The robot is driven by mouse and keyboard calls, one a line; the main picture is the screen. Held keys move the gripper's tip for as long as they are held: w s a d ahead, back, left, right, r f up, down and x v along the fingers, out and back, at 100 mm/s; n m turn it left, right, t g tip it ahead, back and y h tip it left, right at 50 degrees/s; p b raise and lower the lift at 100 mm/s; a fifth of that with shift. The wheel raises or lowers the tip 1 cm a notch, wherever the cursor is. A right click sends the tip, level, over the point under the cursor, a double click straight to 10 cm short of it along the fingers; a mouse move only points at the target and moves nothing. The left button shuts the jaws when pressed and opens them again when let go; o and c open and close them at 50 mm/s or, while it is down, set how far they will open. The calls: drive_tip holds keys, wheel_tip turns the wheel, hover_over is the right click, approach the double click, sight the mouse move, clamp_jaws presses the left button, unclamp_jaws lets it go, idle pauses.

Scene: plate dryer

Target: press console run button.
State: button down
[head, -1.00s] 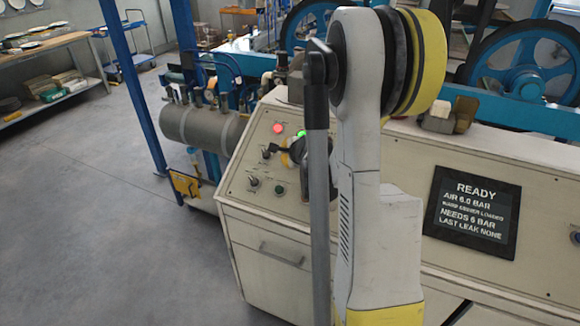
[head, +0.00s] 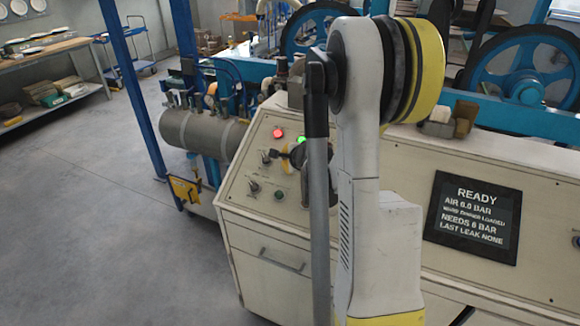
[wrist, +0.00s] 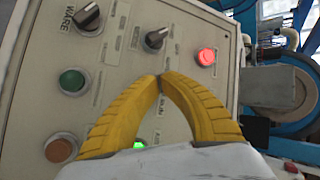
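The cream console panel (head: 240,180) carries a lit red button (head: 278,133), a lit green button (head: 301,139), dark selector knobs and an unlit green button (head: 279,195). The wrist view shows the red button (wrist: 207,57), the unlit green button (wrist: 72,80), an orange button (wrist: 61,149) and a lit green one (wrist: 139,145) partly hidden between my fingers. My gripper (wrist: 160,79) has its yellow fingertips together, with nothing visible between them, over the panel below a knob (wrist: 156,39). Contact cannot be told. I cannot read which button is marked run.
A black display (head: 474,217) reads READY, air 6.0 bar. A grey tank (head: 200,133) and a blue post (head: 133,90) stand left of the console. My arm hides part of the panel. The floor at left is clear.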

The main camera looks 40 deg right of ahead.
idle(0.6)
drive_tip(key=shift+d+f+b, duration=0.2)
drive_tip(key=shift+f+b, duration=0.2)
drive_tip(key=shift+b, duration=0.05)
drive_tip(key=shift+w+d+f+b, duration=0.15)
drive_tip(key=shift+d+f+b, duration=0.05)
drive_tip(key=shift+f+b, duration=0.25)
idle(0.5)
drive_tip(key=shift+r, duration=0.15)
drive_tip(key=shift+s+a+r+p, duration=0.2)
drive_tip(key=shift+a+r+p, duration=0.25)
drive_tip(key=shift+r, duration=0.25)
drive_tip(key=r+p, duration=0.1)
drive_tip(key=a+r+p, duration=0.1)
drive_tip(key=r, duration=0.1)
drive_tip(key=s+a+r+p, duration=0.1)
drive_tip(key=shift+a+r, duration=0.1)
drive_tip(key=shift+r, duration=0.05)
idle(0.4)
idle(0.8)
